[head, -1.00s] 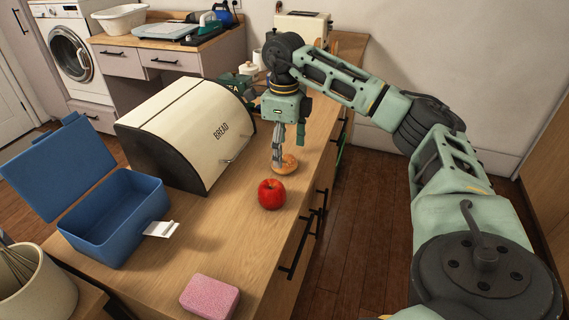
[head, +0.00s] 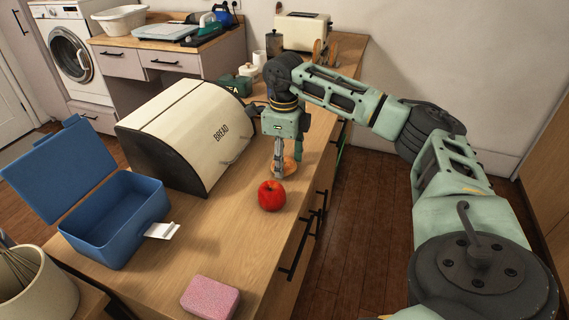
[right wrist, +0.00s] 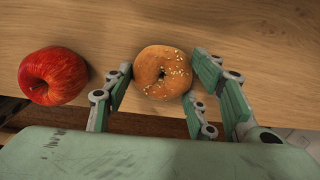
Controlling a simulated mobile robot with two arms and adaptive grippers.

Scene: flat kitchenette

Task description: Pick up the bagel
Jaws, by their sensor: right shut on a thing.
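The bagel (head: 288,164) is round and golden with a few pale seeds or flakes on top. It is at the counter behind the red apple in the head view, and it also shows in the right wrist view (right wrist: 150,86). My right gripper (head: 279,172) points down at it, with its fingers (right wrist: 160,92) on either side of the bagel. The right gripper is shut on the bagel. Whether the bagel is lifted off the wood I cannot tell. My left gripper is not in view.
A red apple (head: 271,195) sits close to the bagel. A bread box (head: 172,125) stands to the left, with an open blue lunch box (head: 112,228) nearer. A pink sponge (head: 210,298) lies at the front. The counter (head: 215,240) between them is clear.

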